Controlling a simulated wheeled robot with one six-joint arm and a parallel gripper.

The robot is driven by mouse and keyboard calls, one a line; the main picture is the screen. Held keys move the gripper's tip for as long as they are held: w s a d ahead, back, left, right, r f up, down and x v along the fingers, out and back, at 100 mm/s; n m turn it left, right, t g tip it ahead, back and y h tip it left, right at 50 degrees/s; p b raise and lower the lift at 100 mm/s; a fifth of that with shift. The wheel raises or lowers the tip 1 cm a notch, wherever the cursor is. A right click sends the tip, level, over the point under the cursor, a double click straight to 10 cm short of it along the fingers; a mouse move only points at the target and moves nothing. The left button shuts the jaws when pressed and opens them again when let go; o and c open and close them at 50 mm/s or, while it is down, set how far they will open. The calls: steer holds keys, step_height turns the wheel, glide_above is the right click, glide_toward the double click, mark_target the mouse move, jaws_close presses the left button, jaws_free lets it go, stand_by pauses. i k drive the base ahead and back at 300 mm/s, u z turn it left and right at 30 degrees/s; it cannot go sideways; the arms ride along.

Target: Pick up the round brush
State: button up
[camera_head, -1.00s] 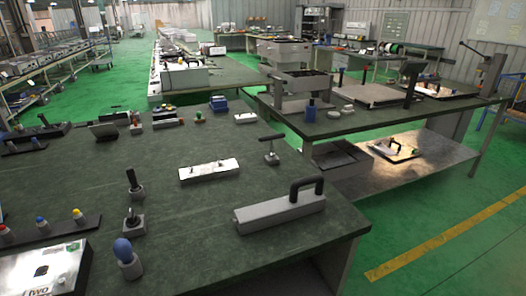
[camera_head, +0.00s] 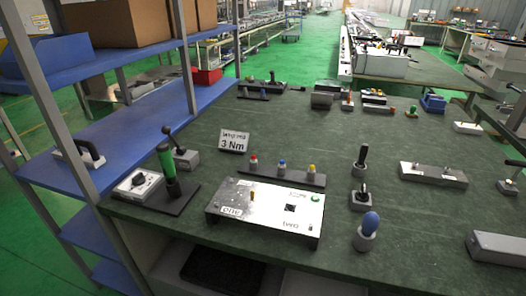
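I cannot tell for sure which item is the round brush. A tool with a rounded blue top (camera_head: 369,222) stands upright in a grey holder at the front of the green table (camera_head: 310,120). Behind it a short black tool (camera_head: 361,190) and a taller black-handled tool (camera_head: 361,156) stand in grey holders. A green cylindrical tool (camera_head: 166,162) stands upright on a dark base at the table's left. My gripper is not in view.
A white control box (camera_head: 265,208) lies at the front edge, with a "3 Nm" sign (camera_head: 234,142) behind it. Blue shelving (camera_head: 120,120) with cardboard boxes (camera_head: 130,20) stands at the left. A grey block (camera_head: 498,247) is at the right edge. The table's middle is mostly clear.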

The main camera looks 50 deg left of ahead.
mark_target(364, 148)
steer(key=u, duration=1.2)
steer(key=i, duration=1)
